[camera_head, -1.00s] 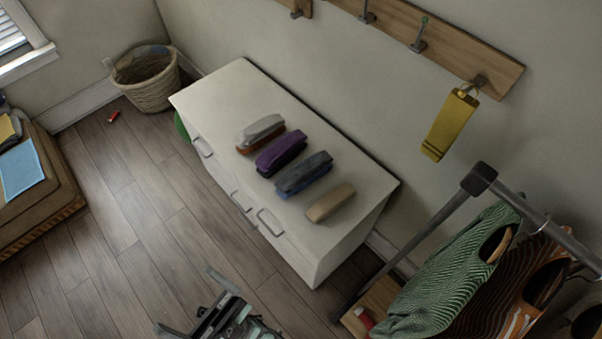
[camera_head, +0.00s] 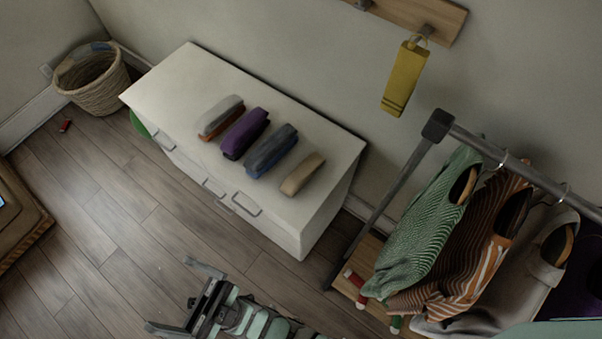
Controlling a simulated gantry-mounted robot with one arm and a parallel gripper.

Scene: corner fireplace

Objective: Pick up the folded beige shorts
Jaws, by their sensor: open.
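The folded beige shorts (camera_head: 302,174) lie on the white dresser top (camera_head: 190,80), at the right end of a row of folded clothes. They are the smallest item in the row, and nothing covers them. My gripper (camera_head: 172,296) is at the lower edge of the view, over the wooden floor in front of the dresser. Its two fingers are spread apart and empty. It is well apart from the shorts, below and to the left of them in the picture.
Folded blue-grey (camera_head: 271,150), purple (camera_head: 245,132) and grey-and-orange (camera_head: 220,118) clothes lie left of the shorts. A clothes rack (camera_head: 438,125) with hanging shirts stands right of the dresser. A wicker basket (camera_head: 92,82) stands at the far left. A yellow item (camera_head: 404,80) hangs on the wall.

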